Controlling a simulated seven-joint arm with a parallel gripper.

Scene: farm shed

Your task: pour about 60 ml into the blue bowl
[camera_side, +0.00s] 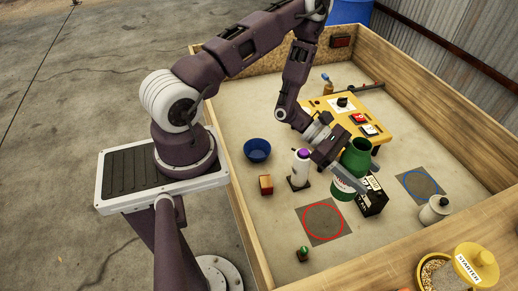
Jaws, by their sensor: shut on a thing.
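The blue bowl (257,150) stands upright on the pale floor of the tray, left of the middle. Its inside looks dark blue, and I cannot tell whether it holds any liquid. My gripper (346,178) is shut on a green container (357,153) with a pale label low on its side. The container leans slightly, with its top toward the upper right. It is well to the right of the bowl, apart from it. The fingers hide part of its middle, and its contents are not visible. I cannot tell whether its base touches the tray.
A white bottle with purple cap (300,168) and small orange box (266,185) stand near the bowl. A black box (373,197) is close beside the container. The red-ringed mat (323,220) and blue-ringed mat (420,185) are bare.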

